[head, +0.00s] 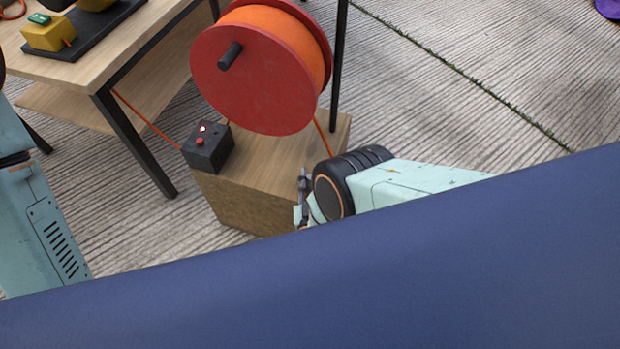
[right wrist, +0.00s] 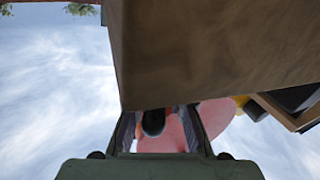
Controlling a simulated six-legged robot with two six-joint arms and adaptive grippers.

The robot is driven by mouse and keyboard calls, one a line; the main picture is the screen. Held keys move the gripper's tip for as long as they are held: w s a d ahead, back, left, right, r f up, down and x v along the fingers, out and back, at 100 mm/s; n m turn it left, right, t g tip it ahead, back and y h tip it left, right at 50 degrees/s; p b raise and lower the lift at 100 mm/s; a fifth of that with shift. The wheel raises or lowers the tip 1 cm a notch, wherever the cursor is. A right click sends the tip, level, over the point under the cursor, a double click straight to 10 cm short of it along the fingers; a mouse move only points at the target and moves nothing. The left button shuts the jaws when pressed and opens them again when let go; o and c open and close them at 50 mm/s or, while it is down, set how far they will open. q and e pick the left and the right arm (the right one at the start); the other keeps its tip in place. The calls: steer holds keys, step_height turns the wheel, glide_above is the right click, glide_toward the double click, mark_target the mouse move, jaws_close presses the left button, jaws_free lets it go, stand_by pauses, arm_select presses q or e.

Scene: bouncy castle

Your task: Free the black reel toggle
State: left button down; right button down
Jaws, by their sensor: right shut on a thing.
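In the head view the red reel (head: 255,75), wound with orange cable, stands on a wooden block. A black rod (head: 230,56) sticks out of its face. In the right wrist view a black round-ended piece (right wrist: 153,122), seemingly the toggle, shows between my right gripper's fingers (right wrist: 160,125), with the pinkish reel (right wrist: 217,117) behind. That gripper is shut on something. A brown surface hides its fingertips, so the contact is unclear. My left gripper is out of view.
A black box (head: 207,152) with a red button and a lit lamp sits on the wooden block (head: 250,208), left of the reel. A wooden table (head: 105,60) is at upper left. A blue padded surface (head: 330,270) fills the front. Concrete ground is free at right.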

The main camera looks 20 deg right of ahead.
steer(key=shift+d+h, duration=0.35)
steer(key=shift+h, duration=0.05)
steer(key=c, duration=1.6)
jaws_free()
steer(key=shift+o, duration=1.1)
steer(key=shift+a, duration=0.2)
steer(key=shift+y, duration=0.4)
